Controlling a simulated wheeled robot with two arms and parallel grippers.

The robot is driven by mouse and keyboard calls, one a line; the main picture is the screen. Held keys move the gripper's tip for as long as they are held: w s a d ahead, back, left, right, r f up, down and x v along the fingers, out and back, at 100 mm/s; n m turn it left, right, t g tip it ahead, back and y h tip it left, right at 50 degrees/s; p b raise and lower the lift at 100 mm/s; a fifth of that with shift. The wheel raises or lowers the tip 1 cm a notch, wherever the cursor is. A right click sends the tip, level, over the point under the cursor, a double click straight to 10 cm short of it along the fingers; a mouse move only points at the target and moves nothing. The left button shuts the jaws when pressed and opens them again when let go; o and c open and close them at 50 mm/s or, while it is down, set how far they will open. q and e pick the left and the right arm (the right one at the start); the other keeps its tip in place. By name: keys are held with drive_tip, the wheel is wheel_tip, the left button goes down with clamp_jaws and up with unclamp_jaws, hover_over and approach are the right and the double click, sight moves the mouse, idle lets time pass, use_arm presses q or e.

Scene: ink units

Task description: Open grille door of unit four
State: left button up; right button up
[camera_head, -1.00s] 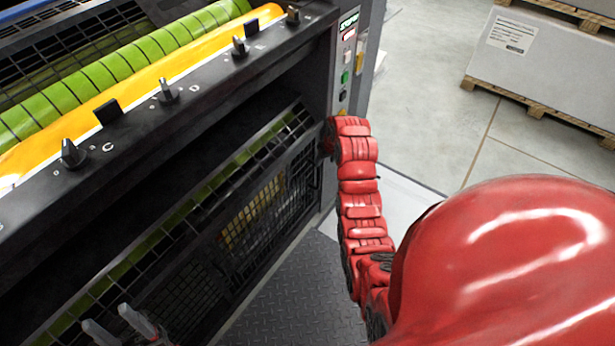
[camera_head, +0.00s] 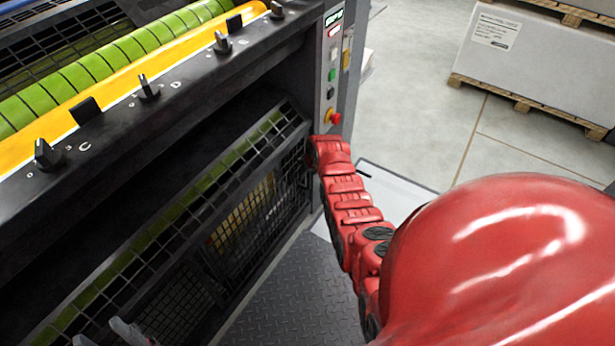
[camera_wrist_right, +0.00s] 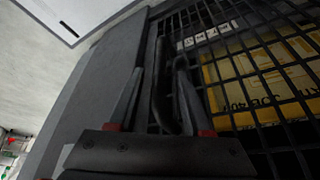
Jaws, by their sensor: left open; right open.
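The black grille door (camera_head: 230,228) spans the lower front of the printing unit in the head view, with green and yellow parts showing behind its mesh. I cannot tell whether it stands ajar, and no unit number is readable. In the right wrist view, its mesh (camera_wrist_right: 285,80) fills the right side. My right gripper (camera_wrist_right: 157,68) is open, its two fingers either side of a dark upright bar (camera_wrist_right: 158,95) near the door's edge; contact is unclear. In the head view my red right arm hides this gripper. My left gripper (camera_head: 105,334) is open and empty at the bottom left, partly cut off.
A control panel (camera_head: 332,75) with buttons and a red emergency stop (camera_head: 336,118) is on the unit's right post. Knobs line the black ledge (camera_head: 190,75) above the door. A checkered metal step (camera_head: 285,295) lies below. Pallet loads (camera_head: 530,50) stand far right, with open floor before them.

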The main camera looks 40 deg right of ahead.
drive_tip(key=shift+b+x, duration=0.55)
drive_tip(key=shift+x, duration=0.45)
drive_tip(key=shift+b+x, duration=0.85)
drive_tip(key=shift+x, duration=0.1)
clamp_jaws()
